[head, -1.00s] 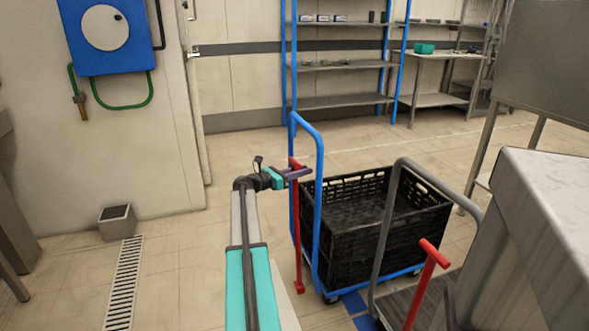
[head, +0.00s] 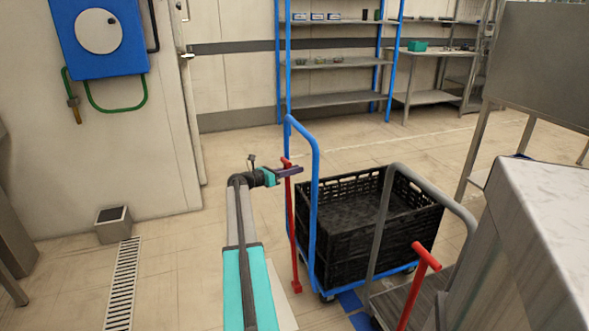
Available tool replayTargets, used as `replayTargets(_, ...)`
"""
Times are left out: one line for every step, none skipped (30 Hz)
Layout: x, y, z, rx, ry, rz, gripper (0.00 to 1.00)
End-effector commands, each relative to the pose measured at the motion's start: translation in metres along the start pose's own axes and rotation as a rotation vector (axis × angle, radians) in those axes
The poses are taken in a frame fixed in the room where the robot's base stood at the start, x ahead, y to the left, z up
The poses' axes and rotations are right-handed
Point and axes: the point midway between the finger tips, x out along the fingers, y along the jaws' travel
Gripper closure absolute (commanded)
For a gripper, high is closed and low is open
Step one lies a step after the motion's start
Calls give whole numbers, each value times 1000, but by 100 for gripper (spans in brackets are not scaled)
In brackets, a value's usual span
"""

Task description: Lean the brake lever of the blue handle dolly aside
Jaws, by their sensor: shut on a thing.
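The blue handle dolly (head: 316,225) stands right of the middle in the head view and carries a black crate (head: 333,240). Its red brake lever (head: 293,235) rises beside the left post of the blue handle, close to upright. My gripper (head: 291,172) is at the top of this lever, shut on it. The fingers partly cover the lever's upper end. My arm reaches up to it from the bottom of the picture.
A second dolly with a grey handle (head: 379,235) and its own red lever (head: 418,285) stands at the right front. A steel counter (head: 545,220) is at the right edge. A blue shelf rack (head: 335,104) stands at the back. The floor left of my arm is mostly clear.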

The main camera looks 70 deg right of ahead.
Motion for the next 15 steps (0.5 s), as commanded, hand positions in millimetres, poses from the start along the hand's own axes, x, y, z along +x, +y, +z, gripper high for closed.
replayTargets(-5,14,5,-3,-10,32,100)
replayTargets(-5,14,5,-3,-10,32,77)
replayTargets(-5,14,5,-3,-11,33,71)
replayTargets(-6,14,5,-3,-11,33,66)
replayTargets(-5,14,5,-2,-11,33,62)
replayTargets(-5,13,5,-2,-10,32,62)
replayTargets(-5,13,5,-2,-10,32,62)
replayTargets(-5,13,5,-2,-10,31,62)
replayTargets(-5,12,4,-2,-10,30,62)
replayTargets(-4,12,4,-2,-9,30,62)
replayTargets(-4,12,4,-2,-9,29,62)
replayTargets(-4,11,4,-1,-9,29,62)
replayTargets(-4,11,4,-1,-9,28,62)
replayTargets(-4,11,4,-1,-8,28,62)
replayTargets(-4,10,4,-1,-8,27,62)
